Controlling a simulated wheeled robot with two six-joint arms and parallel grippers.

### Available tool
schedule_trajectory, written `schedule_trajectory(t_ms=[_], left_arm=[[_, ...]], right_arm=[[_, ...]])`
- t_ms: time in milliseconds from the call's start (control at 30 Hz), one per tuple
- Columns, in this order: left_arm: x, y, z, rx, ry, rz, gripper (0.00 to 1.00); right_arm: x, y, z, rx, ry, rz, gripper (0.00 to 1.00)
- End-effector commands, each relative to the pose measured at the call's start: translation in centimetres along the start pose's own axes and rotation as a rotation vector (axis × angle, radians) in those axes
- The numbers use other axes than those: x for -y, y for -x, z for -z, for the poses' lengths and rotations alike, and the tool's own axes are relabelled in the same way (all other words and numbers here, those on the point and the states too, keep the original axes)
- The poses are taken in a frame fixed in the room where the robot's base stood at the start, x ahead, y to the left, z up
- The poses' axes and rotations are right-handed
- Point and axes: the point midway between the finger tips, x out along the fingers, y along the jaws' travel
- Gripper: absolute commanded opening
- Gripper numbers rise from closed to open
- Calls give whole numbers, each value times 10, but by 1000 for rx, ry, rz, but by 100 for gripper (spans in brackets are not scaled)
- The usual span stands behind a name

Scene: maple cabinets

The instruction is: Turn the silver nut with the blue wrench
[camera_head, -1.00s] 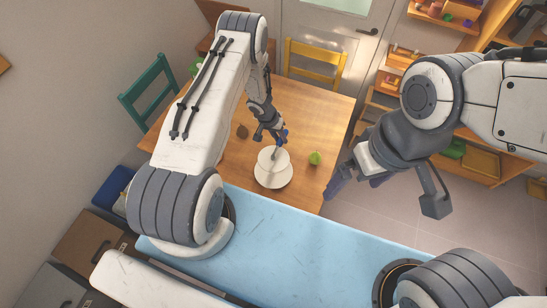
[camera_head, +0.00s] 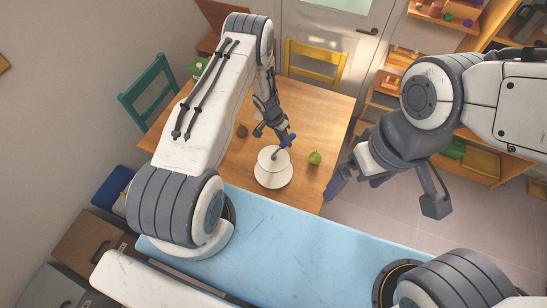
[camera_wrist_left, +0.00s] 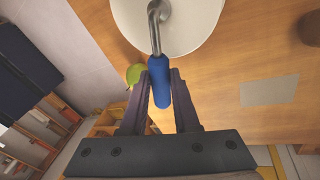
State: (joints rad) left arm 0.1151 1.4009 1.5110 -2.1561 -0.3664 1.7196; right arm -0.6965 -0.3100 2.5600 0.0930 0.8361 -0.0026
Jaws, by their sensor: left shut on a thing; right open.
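A white round stand (camera_head: 272,180) with a smaller raised disc on top is on the wooden table. The blue wrench (camera_head: 288,141) has a blue handle and a bent silver shaft. My left gripper (camera_head: 283,139) is shut on its handle, above the far right side of the stand. In the left wrist view the blue handle (camera_wrist_left: 160,82) is between the two fingers, and the silver shaft (camera_wrist_left: 155,25) reaches over the white disc. The silver nut cannot be made out; the wrench's far end is cut off in the wrist view. My right gripper (camera_head: 357,182) is open and empty, off the table's right edge.
A green fruit (camera_head: 315,157) is right of the stand, and a brown object (camera_head: 242,131) left of it. A yellow chair (camera_head: 315,62) and a teal chair (camera_head: 148,88) stand at the table (camera_head: 325,108). Shelves (camera_head: 480,165) are at right.

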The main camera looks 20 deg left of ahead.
Motion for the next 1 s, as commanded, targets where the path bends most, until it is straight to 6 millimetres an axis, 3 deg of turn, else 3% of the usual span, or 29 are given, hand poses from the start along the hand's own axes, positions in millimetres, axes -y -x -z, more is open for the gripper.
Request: schedule_trajectory(t_ms=[167,533,1000], left_arm=[[-1,0,0,2,-12,-2,0],[-16,-4,-1,63,-238,-38,0],[-17,-3,-1,66,-246,-40,0]], right_arm=[[0,-1,0,0,0,0,100],[-1,-8,0,0,0,0,100],[0,-7,0,0,0,0,100]])
